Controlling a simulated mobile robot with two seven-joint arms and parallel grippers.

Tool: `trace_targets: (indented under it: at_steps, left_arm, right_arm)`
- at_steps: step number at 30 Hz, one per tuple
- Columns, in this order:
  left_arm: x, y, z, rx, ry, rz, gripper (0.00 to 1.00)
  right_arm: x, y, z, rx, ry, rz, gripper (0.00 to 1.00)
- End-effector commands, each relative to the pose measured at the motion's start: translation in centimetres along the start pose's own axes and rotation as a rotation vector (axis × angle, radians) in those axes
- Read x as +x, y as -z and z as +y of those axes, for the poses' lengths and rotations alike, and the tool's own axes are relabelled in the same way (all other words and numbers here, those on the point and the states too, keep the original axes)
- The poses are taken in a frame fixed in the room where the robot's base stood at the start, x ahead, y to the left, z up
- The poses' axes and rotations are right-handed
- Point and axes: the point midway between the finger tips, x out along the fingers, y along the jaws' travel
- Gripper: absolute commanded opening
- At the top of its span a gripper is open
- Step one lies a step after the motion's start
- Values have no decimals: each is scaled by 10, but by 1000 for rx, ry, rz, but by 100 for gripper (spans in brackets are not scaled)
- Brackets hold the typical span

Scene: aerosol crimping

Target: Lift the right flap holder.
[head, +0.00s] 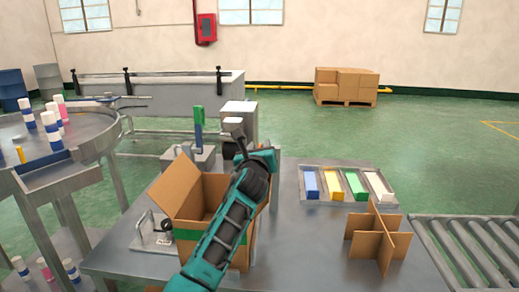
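An open cardboard box (186,238) with a green band stands on the metal table, its left flap (175,186) spread outward. A metal bracket with a dark round part (152,238) sits on a plate left of the box and looks like a flap holder. I cannot make out a holder on the box's right side, where my teal arm covers much of the box.
A tray (334,200) with blue, yellow, green and white blocks lies right of the box. A cardboard divider (378,238) stands in front of it. A roller conveyor (470,250) is at right, a round table (85,128) with cans at left. A machine with a green top (198,116) stands behind the box.

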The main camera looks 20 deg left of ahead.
Motion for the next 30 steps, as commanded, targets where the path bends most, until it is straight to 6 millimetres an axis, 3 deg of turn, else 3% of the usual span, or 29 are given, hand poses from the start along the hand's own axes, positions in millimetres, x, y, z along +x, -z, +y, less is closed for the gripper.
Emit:
trace_targets:
  at_steps: [10,30]
  left_arm:
    - [0,0,-1,0,2,0,0]
    - [5,-8,-5,0,-3,37,0]
  right_arm:
    - [0,0,0,0,0,0,34]
    - [-6,8,0,-1,0,0,34]
